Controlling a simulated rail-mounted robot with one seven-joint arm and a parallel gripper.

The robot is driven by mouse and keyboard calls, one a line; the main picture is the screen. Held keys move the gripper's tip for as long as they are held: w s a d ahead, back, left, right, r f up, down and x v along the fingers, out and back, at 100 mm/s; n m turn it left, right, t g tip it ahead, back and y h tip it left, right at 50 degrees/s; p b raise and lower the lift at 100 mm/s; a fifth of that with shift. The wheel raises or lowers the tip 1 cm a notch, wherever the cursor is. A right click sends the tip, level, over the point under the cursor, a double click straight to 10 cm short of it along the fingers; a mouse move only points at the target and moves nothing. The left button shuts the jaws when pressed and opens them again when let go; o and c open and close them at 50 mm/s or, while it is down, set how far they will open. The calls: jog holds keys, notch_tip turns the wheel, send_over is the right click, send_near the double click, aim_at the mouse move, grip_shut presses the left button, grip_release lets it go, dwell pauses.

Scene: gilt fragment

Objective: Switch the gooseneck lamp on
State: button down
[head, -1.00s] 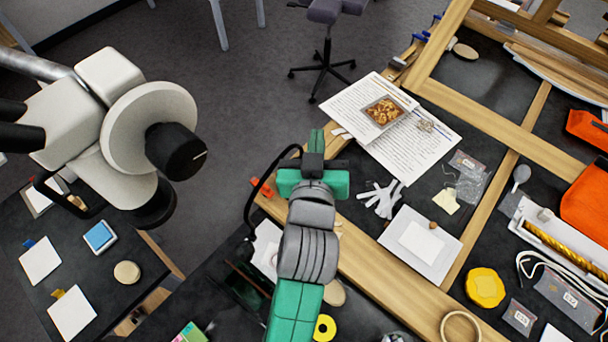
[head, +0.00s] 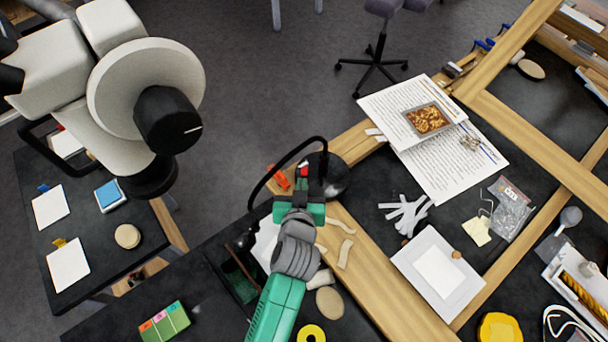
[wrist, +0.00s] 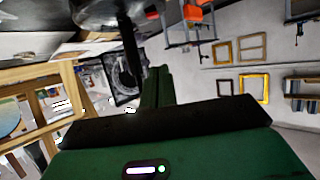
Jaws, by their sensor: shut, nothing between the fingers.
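The gooseneck lamp has a thin black curved neck (head: 262,180) and a dark round head (head: 335,178). A small red spot shows at the head's near side, partly behind my fingers. My green and grey arm reaches up from the bottom, and my gripper (head: 303,183) is shut and empty at the lamp head. I cannot tell whether it touches. In the wrist view, my green fingers (wrist: 156,85) are together, with a shiny dark dome at the top left and a black stem (wrist: 131,48) beside them. No glow shows on the lamp.
A large white apparatus with a black knob (head: 167,119) looms at the upper left. Open floor lies behind, with a chair (head: 375,65).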

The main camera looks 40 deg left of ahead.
send_over(304, 175)
jog(key=s+d, duration=0.1)
notch_tip(304, 175, down, 3)
jog(key=shift+s+b, duration=0.15)
jog(key=shift+b, duration=0.15)
notch_tip(304, 175, down, 4)
jog(key=shift+r+b, duration=0.25)
jog(key=shift+b, duration=0.05)
jog(key=shift+d+f, duration=0.1)
jog(key=shift+f, duration=0.25)
jog(key=shift+f, duration=0.1)
